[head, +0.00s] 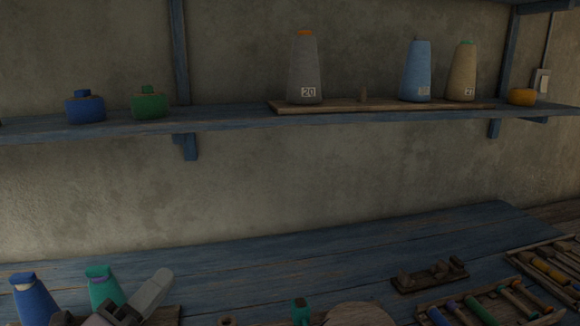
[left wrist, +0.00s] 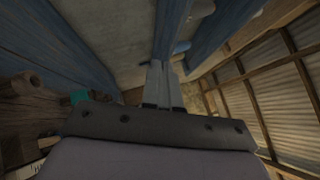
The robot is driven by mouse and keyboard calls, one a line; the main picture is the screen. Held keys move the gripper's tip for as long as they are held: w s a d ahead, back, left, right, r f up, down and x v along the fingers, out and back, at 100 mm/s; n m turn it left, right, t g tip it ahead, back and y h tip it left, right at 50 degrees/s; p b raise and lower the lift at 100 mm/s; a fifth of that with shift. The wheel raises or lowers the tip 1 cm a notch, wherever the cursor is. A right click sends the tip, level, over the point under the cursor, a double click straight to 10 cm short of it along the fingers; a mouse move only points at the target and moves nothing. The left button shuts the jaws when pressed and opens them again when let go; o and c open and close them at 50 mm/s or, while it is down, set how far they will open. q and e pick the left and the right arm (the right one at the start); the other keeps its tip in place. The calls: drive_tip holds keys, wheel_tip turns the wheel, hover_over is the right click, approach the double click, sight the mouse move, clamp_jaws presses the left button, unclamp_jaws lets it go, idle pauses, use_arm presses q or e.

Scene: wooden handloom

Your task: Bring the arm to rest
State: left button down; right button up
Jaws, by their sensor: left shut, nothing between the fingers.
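My left gripper (head: 160,277) shows at the bottom left of the head view, above the blue bench and in front of the wall, pointing up and to the right. Its fingers are together and hold nothing. In the left wrist view the two pale fingers (left wrist: 163,84) lie side by side, pointing at blue timber. A green cone (head: 104,288) and a blue cone (head: 35,300) stand on the bench just left of it. My right gripper does not show.
The blue bench (head: 240,272) is clear in its middle. Trays of small tools and spools (head: 490,307) lie at its right, near a dark wooden rack (head: 430,276). A blue wall shelf (head: 225,117) above holds cones, including a grey one (head: 306,70), and small spools.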

use_arm(q)
drive_tip(key=s+a+f+n+g+y, duration=0.2)
drive_tip(key=f+n+y, duration=0.2)
drive_tip(key=f+n, duration=0.1)
drive_tip(key=s+a+f+n+g+y, duration=0.2)
drive_tip(key=s+f+n+y, duration=0.1)
drive_tip(key=n, duration=0.5)
drive_tip(key=s+a+f+n+g+y, duration=0.2)
drive_tip(key=a+f+n+y, duration=0.1)
drive_tip(key=f+n, duration=0.3)
drive_tip(key=shift+s+f+n+y, duration=0.35)
drive_tip(key=shift+f+y, duration=0.2)
drive_tip(key=shift+y, duration=0.35)
drive_tip(key=s+d+f+n+g+h, duration=0.1)
drive_tip(key=s+d+f+n+g, duration=0.15)
drive_tip(key=s+f+g, duration=0.4)
drive_tip(key=s+d+f+n+g+h, duration=0.1)
drive_tip(key=s+d+f+n+g, duration=0.15)
drive_tip(key=s, duration=0.75)
drive_tip(key=w+d+f+t+h, duration=0.2)
drive_tip(key=w+f+t, duration=0.4)
drive_tip(key=w+f, duration=0.1)
drive_tip(key=shift+f+t, duration=0.3)
drive_tip(key=shift+f, duration=0.5)
